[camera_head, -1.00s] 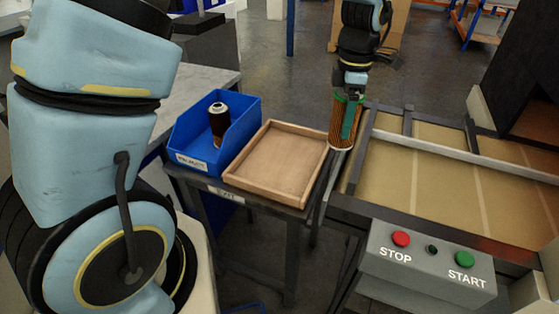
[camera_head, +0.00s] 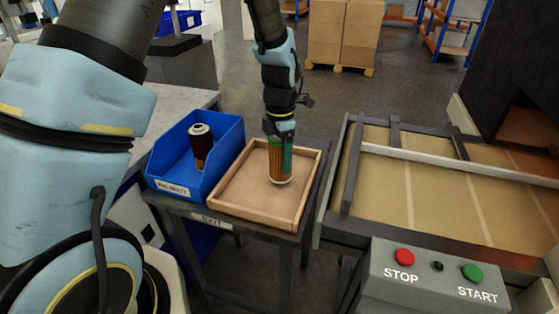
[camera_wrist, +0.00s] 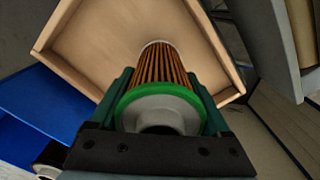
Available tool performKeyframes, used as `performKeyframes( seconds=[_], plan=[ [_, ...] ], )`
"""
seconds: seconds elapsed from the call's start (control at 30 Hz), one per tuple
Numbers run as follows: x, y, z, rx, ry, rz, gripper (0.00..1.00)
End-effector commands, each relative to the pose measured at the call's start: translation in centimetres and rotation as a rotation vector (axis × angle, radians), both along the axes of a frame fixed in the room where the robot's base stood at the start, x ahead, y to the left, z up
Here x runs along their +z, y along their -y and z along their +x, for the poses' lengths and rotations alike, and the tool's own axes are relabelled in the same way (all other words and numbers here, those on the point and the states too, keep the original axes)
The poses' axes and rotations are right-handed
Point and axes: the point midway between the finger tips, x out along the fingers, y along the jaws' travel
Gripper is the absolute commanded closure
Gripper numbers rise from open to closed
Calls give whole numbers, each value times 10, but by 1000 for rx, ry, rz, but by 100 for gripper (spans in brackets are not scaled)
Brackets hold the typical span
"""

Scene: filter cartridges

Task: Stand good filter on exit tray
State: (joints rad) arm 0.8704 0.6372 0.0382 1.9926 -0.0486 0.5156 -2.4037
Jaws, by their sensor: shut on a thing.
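A filter cartridge (camera_head: 279,166) with orange-brown pleats is held upright by my gripper (camera_head: 279,140) over the right half of the wooden exit tray (camera_head: 228,210). In the wrist view the filter (camera_wrist: 163,68) shows a green ring and a grey end cap between the green fingers of my gripper (camera_wrist: 163,95), with the tray (camera_wrist: 110,35) beyond it. My gripper is shut on the filter. Its lower end shows against the tray floor; I cannot tell whether it touches.
A blue bin (camera_head: 213,169) left of the tray holds a dark filter with a pale cap (camera_head: 200,147). A conveyor (camera_head: 440,190) stands to the right, with a STOP and START box (camera_head: 425,280) in front. The tray's left part is clear.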

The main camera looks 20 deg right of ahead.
Motion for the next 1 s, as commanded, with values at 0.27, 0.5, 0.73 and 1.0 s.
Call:
performKeyframes(
  seconds=[0.27,0.5,0.73,1.0],
  plan=[
    [-23,0,0,0,0,0,80],
    [-25,0,0,0,0,0,80],
    [-26,0,0,0,0,0,1],
    [-24,0,0,0,0,0,0]
  ],
)
